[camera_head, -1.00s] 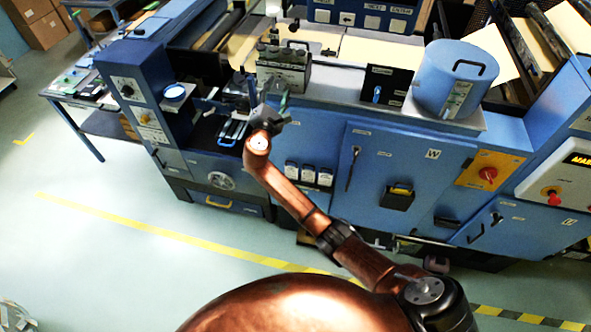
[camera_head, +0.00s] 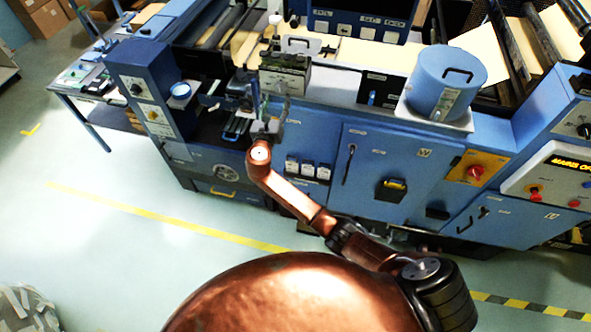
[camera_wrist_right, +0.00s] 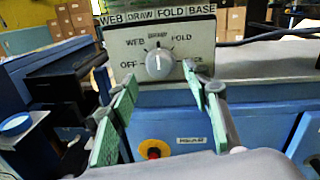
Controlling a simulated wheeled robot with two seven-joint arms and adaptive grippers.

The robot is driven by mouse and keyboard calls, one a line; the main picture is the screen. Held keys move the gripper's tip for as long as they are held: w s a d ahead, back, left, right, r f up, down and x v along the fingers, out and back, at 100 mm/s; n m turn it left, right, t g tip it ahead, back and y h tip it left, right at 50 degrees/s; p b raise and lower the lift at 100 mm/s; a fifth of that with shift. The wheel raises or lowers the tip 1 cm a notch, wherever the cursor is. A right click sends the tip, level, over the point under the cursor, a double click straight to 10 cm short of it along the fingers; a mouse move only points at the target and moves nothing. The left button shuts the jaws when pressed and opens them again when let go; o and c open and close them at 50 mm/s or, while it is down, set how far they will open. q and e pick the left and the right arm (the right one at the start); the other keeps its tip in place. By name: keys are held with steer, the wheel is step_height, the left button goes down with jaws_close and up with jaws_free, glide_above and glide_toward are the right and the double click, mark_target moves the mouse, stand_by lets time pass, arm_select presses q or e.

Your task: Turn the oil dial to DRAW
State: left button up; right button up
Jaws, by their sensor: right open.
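The oil dial (camera_wrist_right: 160,64) is a round grey knob on the front of a grey box (camera_wrist_right: 198,45). Labels OFF, WEB, DRAW, FOLD and BASE surround it in the right wrist view. A pale mark on the knob points up, toward the DRAW label (camera_wrist_right: 157,36). My right gripper (camera_wrist_right: 160,82) is open, with green-padded fingers spread left and right of the dial. It also shows in front of the box in the head view (camera_head: 271,108). My left gripper is out of view.
A blue drum (camera_head: 444,84) stands on the ledge to the right. A dark panel (camera_head: 379,88) sits between box and drum. A red knob on a yellow plate (camera_wrist_right: 154,149) lies below the dial. A blue cabinet (camera_head: 147,90) stands left of my gripper.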

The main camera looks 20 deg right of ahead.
steer(key=s+d+f+m+g+y+b, duration=0.1)
steer(key=s+f+m, duration=0.1)
steer(key=f, duration=0.9)
steer(key=s+d+f+m+g+y+b, duration=0.1)
steer(key=s+f+g+b, duration=0.1)
steer(key=f, duration=1)
steer(key=s+d+f+m+g+y+b, duration=0.1)
steer(key=s+f, duration=0.3)
steer(key=f, duration=0.7)
steer(key=shift+d+f+m+g+y, duration=0.35)
steer(key=shift+d+m+g, duration=0.25)
steer(key=shift+m, duration=0.2)
